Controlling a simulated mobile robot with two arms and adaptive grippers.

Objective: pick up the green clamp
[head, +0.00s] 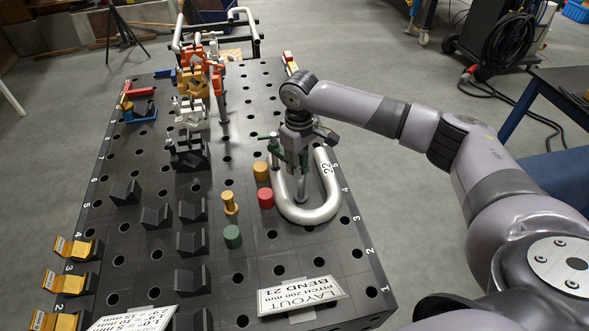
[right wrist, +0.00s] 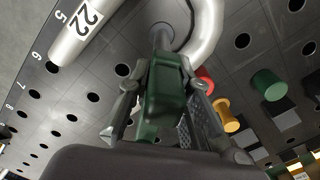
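The green clamp (head: 291,150) stands at the U-bent pipe on the right side of the black perforated table, with its grey post (head: 301,187) inside the bend. My right gripper (head: 298,140) points down over the clamp from above. In the right wrist view the clamp's green body (right wrist: 165,92) lies between the two fingers of my right gripper (right wrist: 168,85), whose tips close in against its sides. The lower part of the clamp is partly hidden by the fingers. My left gripper is not in view.
The silver U-pipe (head: 311,216) marked 22 lies around the clamp's post. Red (head: 265,198), yellow (head: 229,203) and green (head: 233,237) cylinders stand to its left. Black V-blocks (head: 192,243) and a row of orange, white and black clamps (head: 194,84) stand farther left.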

